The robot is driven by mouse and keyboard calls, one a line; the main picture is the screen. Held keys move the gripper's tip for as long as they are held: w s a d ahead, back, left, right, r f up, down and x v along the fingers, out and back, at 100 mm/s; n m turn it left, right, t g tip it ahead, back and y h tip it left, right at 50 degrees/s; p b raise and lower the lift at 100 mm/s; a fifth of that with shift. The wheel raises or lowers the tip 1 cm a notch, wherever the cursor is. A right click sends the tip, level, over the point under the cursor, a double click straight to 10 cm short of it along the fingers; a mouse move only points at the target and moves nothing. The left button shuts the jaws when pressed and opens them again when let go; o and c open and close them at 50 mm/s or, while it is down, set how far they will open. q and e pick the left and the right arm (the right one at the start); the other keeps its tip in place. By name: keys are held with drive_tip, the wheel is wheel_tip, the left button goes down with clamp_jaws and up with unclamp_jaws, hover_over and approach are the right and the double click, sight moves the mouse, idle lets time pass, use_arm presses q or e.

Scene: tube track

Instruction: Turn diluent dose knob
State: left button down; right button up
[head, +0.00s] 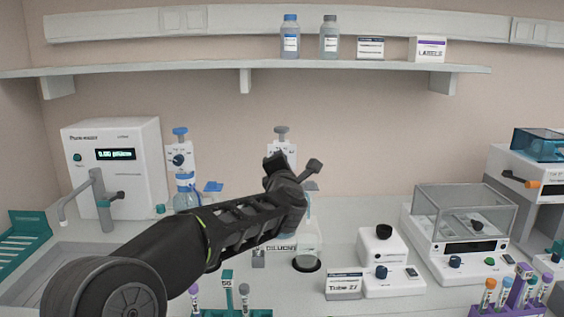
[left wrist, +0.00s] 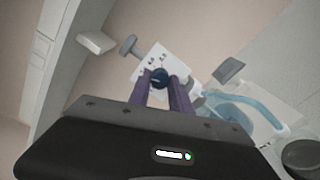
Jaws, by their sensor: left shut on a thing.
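The diluent dispenser head (head: 281,144) is white with a grey plunger on top, behind the "DILUENT" sign (head: 281,248). My left gripper (head: 277,165) reaches in front of it and hides most of its front. In the left wrist view the white dispenser head (left wrist: 150,62) appears tilted, and its dark blue dose knob (left wrist: 160,78) sits between the tips of my left gripper (left wrist: 161,82), which is shut on it. The clear bottle (head: 308,240) below is partly hidden by my arm. My right gripper is not in view.
A second dispenser (head: 180,160) with a blue plunger stands to the left, beside a white pump unit (head: 115,155). A small white mixer (head: 382,248) and a balance (head: 465,220) stand to the right. Tube racks (head: 515,295) line the front edge.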

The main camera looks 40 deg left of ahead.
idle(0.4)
use_arm(q)
drive_tip(key=c, duration=1.2)
unclamp_jaws()
drive_tip(key=b+v, duration=0.1)
drive_tip(key=v, duration=0.6)
drive_tip(key=shift+s+d, duration=0.3)
drive_tip(key=shift+f, duration=0.1)
